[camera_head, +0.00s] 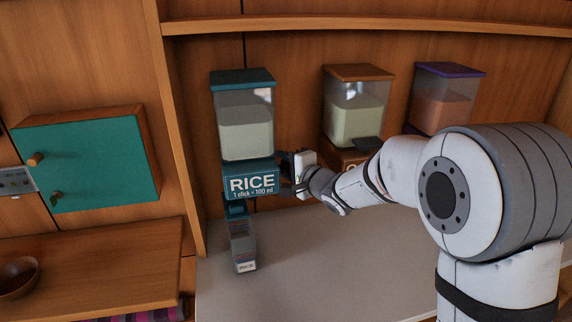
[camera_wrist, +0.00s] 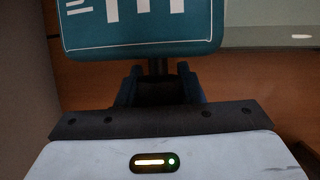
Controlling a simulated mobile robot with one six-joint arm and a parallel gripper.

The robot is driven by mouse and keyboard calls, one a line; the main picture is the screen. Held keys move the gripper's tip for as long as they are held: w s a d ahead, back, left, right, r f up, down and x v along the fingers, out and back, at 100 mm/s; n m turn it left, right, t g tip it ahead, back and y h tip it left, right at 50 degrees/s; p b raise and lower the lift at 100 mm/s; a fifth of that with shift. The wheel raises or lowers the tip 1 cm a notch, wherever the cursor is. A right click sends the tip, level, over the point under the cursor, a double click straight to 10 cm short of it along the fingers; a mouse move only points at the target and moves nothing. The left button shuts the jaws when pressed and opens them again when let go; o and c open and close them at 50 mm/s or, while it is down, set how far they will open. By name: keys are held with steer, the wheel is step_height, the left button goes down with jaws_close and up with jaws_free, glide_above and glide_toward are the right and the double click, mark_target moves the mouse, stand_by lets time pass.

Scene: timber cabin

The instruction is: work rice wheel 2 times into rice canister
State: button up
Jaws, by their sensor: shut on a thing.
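The rice dispenser (camera_head: 246,130) hangs on the back wall, with a teal lid, a clear hopper of pale grains and a teal front marked "RICE, 1 click = 100 ml". The rice canister (camera_head: 243,245), a clear container with a "RICE" label, stands on the counter under its spout. My gripper (camera_head: 287,174) is at the right side of the dispenser's teal base, shut on the rice wheel, which is mostly hidden. In the wrist view the dispenser's teal base (camera_wrist: 150,25) fills the top, and a dark shaft runs from it between my gripper's fingers (camera_wrist: 158,85).
Two more dispensers, one orange-lidded (camera_head: 358,110) and one purple-lidded (camera_head: 445,100), hang to the right. A teal cabinet door (camera_head: 88,160) is at left. A wooden bowl (camera_head: 18,277) sits on the lower left table (camera_head: 110,265).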

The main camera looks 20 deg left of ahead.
steer(key=c, duration=0.4)
steer(key=shift+o, duration=0.2)
steer(key=shift+f, duration=0.1)
steer(key=shift+f+b, duration=0.15)
steer(key=shift+b, duration=0.5)
